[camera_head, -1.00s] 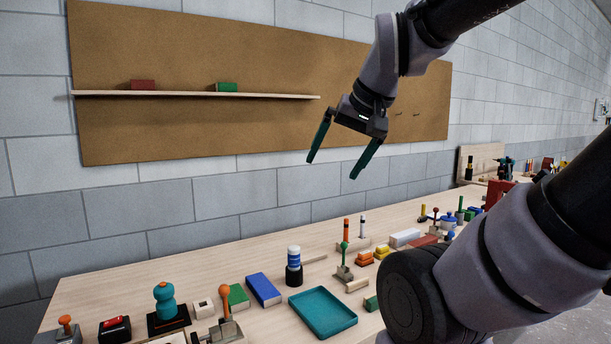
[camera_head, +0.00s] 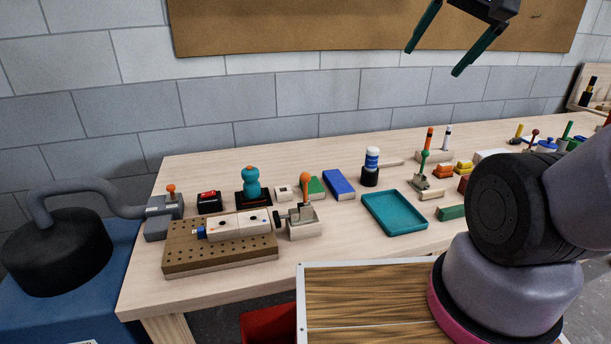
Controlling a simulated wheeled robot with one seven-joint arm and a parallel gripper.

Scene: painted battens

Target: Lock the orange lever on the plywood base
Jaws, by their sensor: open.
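An orange-knobbed lever (camera_head: 305,181) stands roughly upright on a small pale base (camera_head: 306,231), which looks like the plywood base, near the front left of the bench. A dark round part on its left side faces a pale block on a perforated board. Whether the lever is locked I cannot tell. My gripper (camera_head: 434,60) is at the top right, open and empty. It hangs high above the bench, in front of the brown wall board, well apart from the lever.
The perforated board (camera_head: 178,252) lies left of the lever. A grey box with a small orange knob (camera_head: 170,190) stands farther left. A blue block (camera_head: 339,183), teal tray (camera_head: 368,224) and green-knobbed lever (camera_head: 424,160) are to the right.

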